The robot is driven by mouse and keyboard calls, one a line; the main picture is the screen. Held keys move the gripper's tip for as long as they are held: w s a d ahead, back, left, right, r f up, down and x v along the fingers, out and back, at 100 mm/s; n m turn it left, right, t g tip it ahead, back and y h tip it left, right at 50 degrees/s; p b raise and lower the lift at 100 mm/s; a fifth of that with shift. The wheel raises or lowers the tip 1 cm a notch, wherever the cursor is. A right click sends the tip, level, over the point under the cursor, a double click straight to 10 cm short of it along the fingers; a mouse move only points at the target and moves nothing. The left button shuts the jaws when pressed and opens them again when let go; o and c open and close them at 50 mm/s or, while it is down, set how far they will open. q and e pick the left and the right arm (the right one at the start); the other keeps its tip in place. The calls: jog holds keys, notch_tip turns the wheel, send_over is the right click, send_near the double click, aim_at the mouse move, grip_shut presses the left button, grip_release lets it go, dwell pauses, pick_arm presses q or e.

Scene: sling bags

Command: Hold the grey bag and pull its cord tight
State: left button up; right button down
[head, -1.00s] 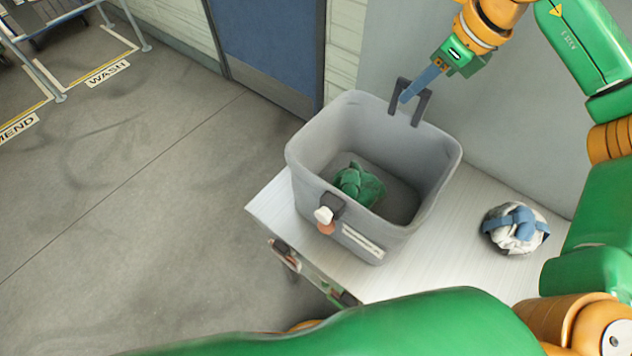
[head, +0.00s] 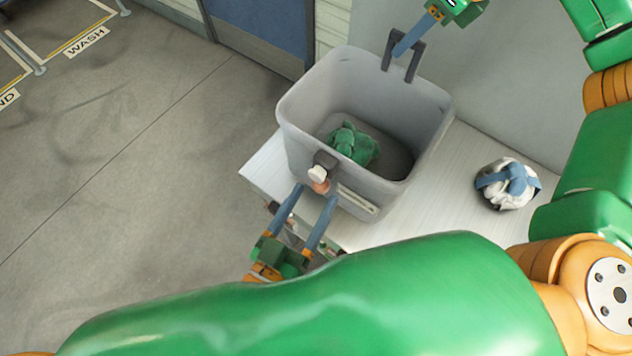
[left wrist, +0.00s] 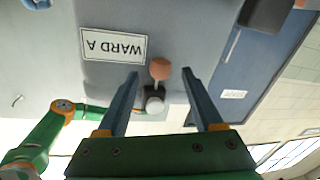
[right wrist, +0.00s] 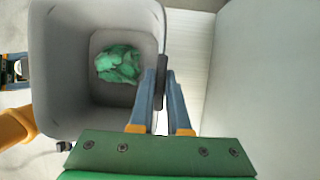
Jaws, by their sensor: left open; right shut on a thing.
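The grey bag (head: 300,134) stands open-topped on a pale table, with green cloth (head: 352,144) inside. My right gripper (head: 398,50) is shut on the dark handle (head: 417,62) at its far rim; the right wrist view shows the handle (right wrist: 160,90) between the fingers. On the near side is a dark cord lock (head: 327,159) with a white button (head: 317,174) and an orange bead (head: 320,187). My left gripper (head: 315,192) is open just below it. In the left wrist view the bead (left wrist: 160,68) lies between the spread fingertips, with no visible grip.
A white bundle tied with blue straps (head: 508,184) sits on the table (head: 455,180) right of the bag. A wall stands close behind. A label reading WARD A (left wrist: 112,46) is on the bag beside the cord lock. Floor is open to the left.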

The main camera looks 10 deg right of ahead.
pick_arm(q)
jog(key=shift+x, duration=1.15)
grip_shut()
jog(key=shift+f, duration=0.1)
dwell(0.4)
